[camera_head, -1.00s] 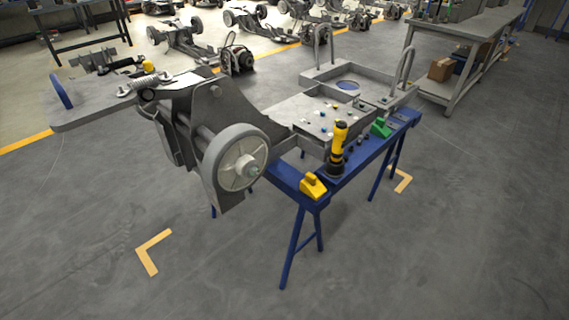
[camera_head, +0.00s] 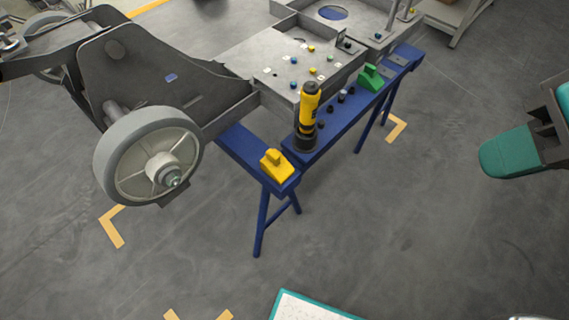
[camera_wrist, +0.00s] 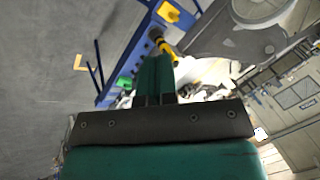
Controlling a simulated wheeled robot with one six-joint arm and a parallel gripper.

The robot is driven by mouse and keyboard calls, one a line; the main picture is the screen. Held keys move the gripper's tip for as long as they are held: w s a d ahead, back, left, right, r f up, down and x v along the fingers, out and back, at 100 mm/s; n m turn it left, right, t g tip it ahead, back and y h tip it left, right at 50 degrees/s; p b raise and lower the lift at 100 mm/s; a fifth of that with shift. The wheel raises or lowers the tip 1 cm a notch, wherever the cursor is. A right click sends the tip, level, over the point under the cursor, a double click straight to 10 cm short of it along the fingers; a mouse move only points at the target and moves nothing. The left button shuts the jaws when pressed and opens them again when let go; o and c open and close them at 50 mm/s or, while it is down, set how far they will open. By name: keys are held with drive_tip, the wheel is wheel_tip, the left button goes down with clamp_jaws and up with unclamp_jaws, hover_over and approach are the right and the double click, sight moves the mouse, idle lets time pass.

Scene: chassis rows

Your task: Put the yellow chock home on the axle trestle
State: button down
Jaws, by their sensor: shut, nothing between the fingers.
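The yellow chock (camera_head: 275,169) sits on top of the blue axle trestle (camera_head: 337,130), near the trestle's near end; it also shows at the top of the wrist view (camera_wrist: 169,12). I cannot tell whether it is fully seated. My gripper (camera_head: 486,162) hangs at the right of the head view, well apart from the trestle. In the wrist view its teal fingers (camera_wrist: 155,62) are together with nothing between them.
A yellow and black tool (camera_head: 307,115) stands upright on the trestle beside the chock. A green chock (camera_head: 370,79) and several small dark pieces lie farther along. A chassis wheel (camera_head: 125,165) juts out at left. Floor right of the trestle is clear.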

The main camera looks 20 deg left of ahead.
drive_tip(key=w+a+f+m+y+b, duration=0.1)
drive_tip(key=a+f+m+y+b, duration=0.15)
drive_tip(key=f+b, duration=0.3)
drive_tip(key=w+a+f+m+y+b, duration=0.1)
drive_tip(key=a+f+m+b, duration=0.15)
drive_tip(key=f+b, duration=0.35)
drive_tip(key=m+t+y+b, duration=0.6)
drive_tip(key=m+y+b, duration=0.2)
drive_tip(key=m+b, duration=1.8)
approach(278, 161)
drive_tip(key=a+n+p, duration=0.1)
drive_tip(key=a, duration=0.1)
drive_tip(key=w+a+n+p, duration=0.1)
drive_tip(key=a+p, duration=0.1)
drive_tip(key=w+a+n+p, duration=0.1)
drive_tip(key=a, duration=0.1)
drive_tip(key=shift+a+r, duration=0.15)
drive_tip(key=shift+r, duration=0.15)
drive_tip(key=shift+w+a+f+p, duration=0.15)
drive_tip(key=shift+w+a+p, duration=0.1)
drive_tip(key=shift+a+p, duration=0.2)
